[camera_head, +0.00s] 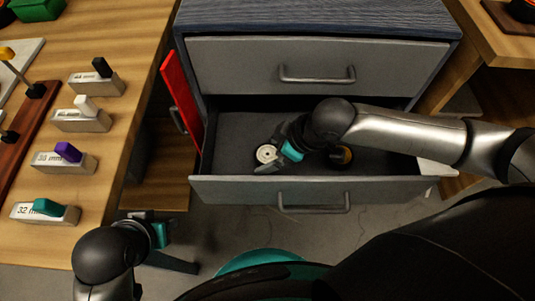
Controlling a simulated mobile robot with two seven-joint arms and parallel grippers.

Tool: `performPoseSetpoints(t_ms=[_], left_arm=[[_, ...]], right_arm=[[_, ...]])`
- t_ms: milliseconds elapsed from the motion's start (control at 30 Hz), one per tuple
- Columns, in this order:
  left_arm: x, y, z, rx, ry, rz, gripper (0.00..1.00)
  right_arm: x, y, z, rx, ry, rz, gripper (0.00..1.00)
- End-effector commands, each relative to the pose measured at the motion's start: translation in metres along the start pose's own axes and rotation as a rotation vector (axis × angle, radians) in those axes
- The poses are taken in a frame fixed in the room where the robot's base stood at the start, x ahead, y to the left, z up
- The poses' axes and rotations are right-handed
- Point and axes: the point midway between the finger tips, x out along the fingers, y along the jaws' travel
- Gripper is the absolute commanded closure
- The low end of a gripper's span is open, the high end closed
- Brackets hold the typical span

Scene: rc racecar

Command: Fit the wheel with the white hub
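The wheel with the white hub (266,154) lies in the open lower drawer (236,188), hub facing up, near the drawer's front left. My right gripper (273,160) reaches into the drawer from the right. Its fingers are right at this wheel and hide part of it. I cannot tell whether they are closed on it. A second dark wheel with a yellow-orange hub (347,155) lies farther right in the drawer, partly hidden by my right arm. My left gripper (168,238) is low at the lower left, beside the workbench, with no object visible in it.
The closed upper drawer (235,62) is above the open one. A red panel (179,96) stands at the cabinet's left side. The left workbench (125,38) bears several labelled blocks with coloured pieces, including a purple one (68,151). Another wooden table (500,38) is at the upper right.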

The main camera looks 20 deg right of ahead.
Motion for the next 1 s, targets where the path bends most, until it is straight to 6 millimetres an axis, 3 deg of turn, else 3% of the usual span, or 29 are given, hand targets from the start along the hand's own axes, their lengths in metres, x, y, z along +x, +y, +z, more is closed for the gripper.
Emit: performPoseSetpoints(t_ms=[67, 633, 1000], left_arm=[[0.0001, 0.0, 0.0001, 0.0, 0.0, 0.0, 0.73], [0.0004, -0.0001, 0.0, 0.0, 0.0, 0.0, 0.73], [-0.0004, 0.0, -0.0008, 0.0, 0.001, 0.0, 0.73]], right_arm=[[-0.0001, 0.0, -0.0001, 0.0, 0.0, 0.0, 0.12], [-0.0002, 0.0, 0.0002, 0.0, 0.0, 0.0, 0.77], [-0.0023, 0.0001, -0.0011, 0.0, 0.0, 0.0, 0.78]])
